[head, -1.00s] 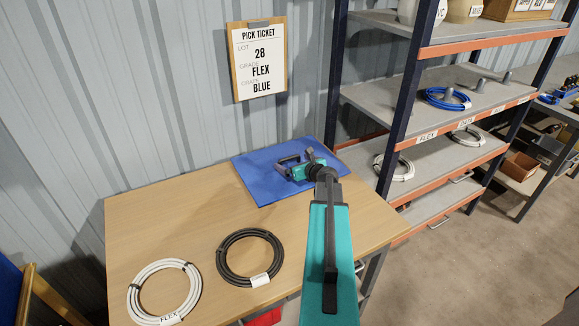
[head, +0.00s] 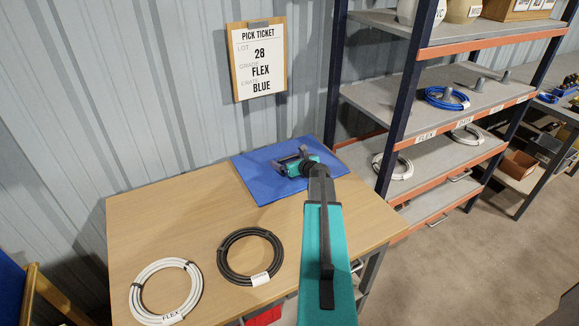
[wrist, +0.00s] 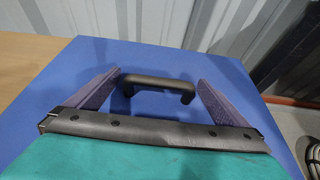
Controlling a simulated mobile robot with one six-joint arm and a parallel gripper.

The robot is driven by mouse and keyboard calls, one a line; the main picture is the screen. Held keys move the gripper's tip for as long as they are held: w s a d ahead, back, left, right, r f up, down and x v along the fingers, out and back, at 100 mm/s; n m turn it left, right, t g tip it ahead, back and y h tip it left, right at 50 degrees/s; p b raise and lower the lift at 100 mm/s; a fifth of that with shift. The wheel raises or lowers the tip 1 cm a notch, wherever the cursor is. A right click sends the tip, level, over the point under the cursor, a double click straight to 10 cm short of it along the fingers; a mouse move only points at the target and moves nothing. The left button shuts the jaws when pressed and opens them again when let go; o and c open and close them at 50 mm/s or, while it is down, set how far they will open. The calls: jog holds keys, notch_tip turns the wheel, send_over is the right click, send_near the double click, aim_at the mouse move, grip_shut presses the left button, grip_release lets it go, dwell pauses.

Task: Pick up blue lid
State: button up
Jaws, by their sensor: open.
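The blue lid (head: 262,184) lies flat at the back right of the wooden table, and it fills much of the wrist view (wrist: 60,110). A dark bar handle (wrist: 158,84) stands up from it. My gripper (head: 290,158) is over the lid, close to the handle. In the wrist view my gripper (wrist: 158,88) is open, with one finger on each side of the handle. The handle's ends lie between the fingers with gaps showing. The gripper body hides the near part of the lid.
A white cable coil (head: 166,290) and a black cable coil (head: 250,256) lie on the table (head: 190,225) at the front. A shelf rack (head: 440,155) with cable coils stands close on the right. A corrugated wall with a pick ticket (head: 258,60) is behind.

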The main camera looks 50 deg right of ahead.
jog(key=c, duration=1.5)
jog(key=shift+r, duration=0.15)
jog(key=shift+r+b, duration=0.35)
jog(key=shift+r, duration=1.3)
jog(key=r+b, duration=0.2)
jog(key=b, duration=0.1)
send_over(307, 183)
jog(key=shift+s+f, duration=0.15)
jog(key=shift+f, duration=0.1)
jog(key=shift+s+a+p, duration=0.2)
jog(key=shift+s+p, duration=0.2)
jog(key=shift+s, duration=0.55)
jog(key=shift+w, duration=0.1)
